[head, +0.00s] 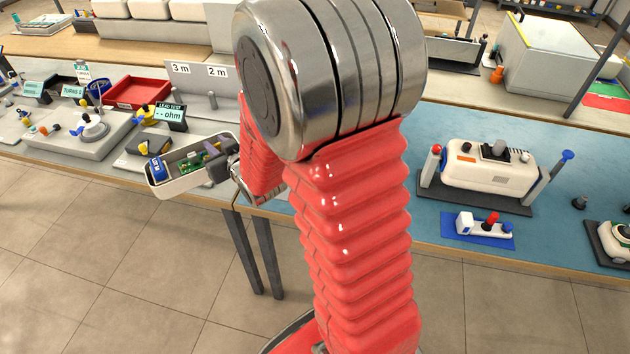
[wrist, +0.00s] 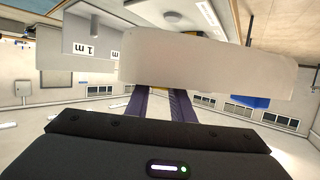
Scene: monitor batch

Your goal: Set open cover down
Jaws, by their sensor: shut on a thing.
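An open pale cover (head: 172,187) shows at left centre in the head view, tilted, with a blue cylinder-like part (head: 157,169) and a green board (head: 191,163) inside. My gripper (head: 216,163) is shut on its right end. The cover is at the bench's front edge; I cannot tell whether it touches the bench. In the wrist view the cover is a broad pale panel (wrist: 215,68) across the purple fingers of my gripper (wrist: 170,103). Their contact with it is hidden.
A red bin (head: 138,92), a lead test display (head: 171,115) and a grey fixture (head: 75,137) crowd the left bench. A white unit (head: 480,179) sits in a dark cradle on the blue mat (head: 560,215) at right.

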